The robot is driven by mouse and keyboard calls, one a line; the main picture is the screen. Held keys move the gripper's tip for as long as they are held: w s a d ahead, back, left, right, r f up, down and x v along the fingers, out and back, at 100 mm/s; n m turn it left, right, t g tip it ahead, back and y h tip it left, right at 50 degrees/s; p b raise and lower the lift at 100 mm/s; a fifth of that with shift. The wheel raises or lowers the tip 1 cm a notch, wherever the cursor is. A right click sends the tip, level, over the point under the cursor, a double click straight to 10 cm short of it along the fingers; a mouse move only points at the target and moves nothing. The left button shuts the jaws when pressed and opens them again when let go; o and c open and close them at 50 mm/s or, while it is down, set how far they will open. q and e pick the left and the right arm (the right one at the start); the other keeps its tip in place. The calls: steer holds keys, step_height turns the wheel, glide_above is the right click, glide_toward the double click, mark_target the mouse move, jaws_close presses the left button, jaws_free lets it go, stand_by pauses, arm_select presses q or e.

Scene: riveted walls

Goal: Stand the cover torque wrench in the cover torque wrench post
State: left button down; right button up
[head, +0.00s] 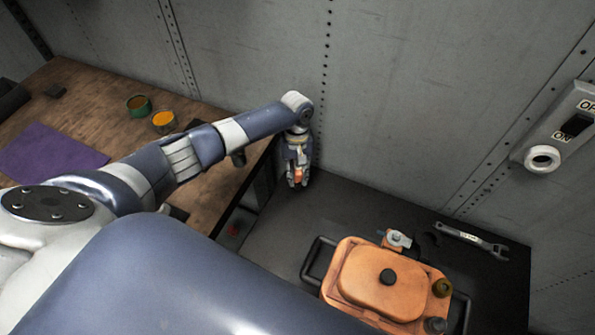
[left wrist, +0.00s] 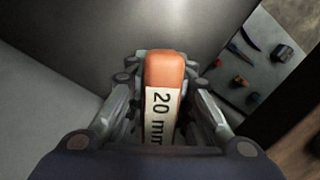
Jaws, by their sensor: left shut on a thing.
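My left gripper (head: 297,180) is at the far left end of the black bench, near the wall, pointing down. It is shut on an orange-ended tool (left wrist: 165,70) with a white label reading "20 mm". A bit of the orange shows between the fingers in the head view. I take this tool for the cover torque wrench, but its name is not readable and its lower part is hidden. I cannot make out the wrench post in either view. My right gripper is not in view.
The black bench (head: 345,205) carries an orange lidded housing (head: 345,275) and a steel wrench (head: 470,238) at the back right. A wooden table (head: 95,95) at left holds a purple cloth (head: 50,153) and two small tins. A switch box (head: 565,125) is on the wall.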

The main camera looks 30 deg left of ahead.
arm_select(q)
steer(key=shift+p, duration=0.3)
stand_by(0.5)
stand_by(0.5)
steer(key=shift+p, duration=0.45)
steer(key=shift+f, duration=0.2)
stand_by(0.3)
steer(key=shift+f+b, duration=0.8)
steer(key=shift+f, duration=0.2)
steer(key=c, duration=1.3)
jaws_free()
steer(key=shift+c, duration=0.2)
steer(key=shift+s, duration=0.1)
